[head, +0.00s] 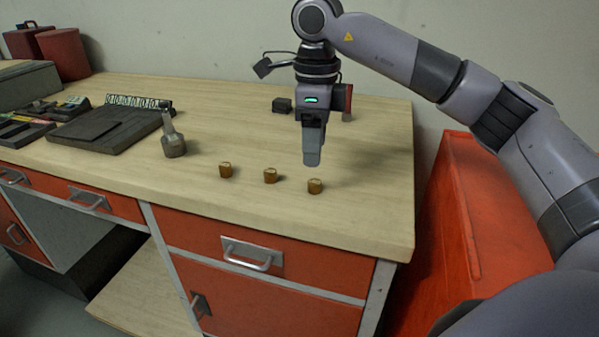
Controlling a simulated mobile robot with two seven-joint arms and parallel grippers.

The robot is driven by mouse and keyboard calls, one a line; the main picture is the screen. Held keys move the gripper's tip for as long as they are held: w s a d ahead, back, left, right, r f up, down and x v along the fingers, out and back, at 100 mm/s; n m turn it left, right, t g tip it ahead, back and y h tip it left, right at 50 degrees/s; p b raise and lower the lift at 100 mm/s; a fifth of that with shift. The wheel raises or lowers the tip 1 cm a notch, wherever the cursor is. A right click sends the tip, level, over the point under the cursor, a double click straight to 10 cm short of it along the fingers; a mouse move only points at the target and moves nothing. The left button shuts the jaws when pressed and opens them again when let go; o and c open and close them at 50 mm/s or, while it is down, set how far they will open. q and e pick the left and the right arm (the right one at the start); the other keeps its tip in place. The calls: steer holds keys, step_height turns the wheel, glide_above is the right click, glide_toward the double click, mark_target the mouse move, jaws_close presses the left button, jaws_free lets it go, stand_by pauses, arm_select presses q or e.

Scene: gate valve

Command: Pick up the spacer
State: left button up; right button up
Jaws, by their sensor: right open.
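Three small orange-brown cylindrical pieces stand apart in a row near the front edge of the wooden bench: a left one (226,170), a middle one (270,175) and a right one (315,186). They look alike, and I cannot tell which is the spacer. My right gripper (312,160) points down above the bench, just behind the right piece in the picture. It is open and holds nothing that I can see; its fingers overlap from this angle. My left gripper is out of view.
A grey tool with a thin neck (174,145) stands left of the pieces. A dark flat block (104,130) and trays (22,130) lie farther left. A small black block (282,105) sits behind. A red cabinet (470,220) stands right of the bench (375,210).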

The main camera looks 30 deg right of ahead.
mark_target(314, 182)
steer(key=shift+s+f+p, duration=0.15)
steer(key=shift+f+p, duration=0.15)
steer(key=shift+f, duration=3.25)
jaws_close()
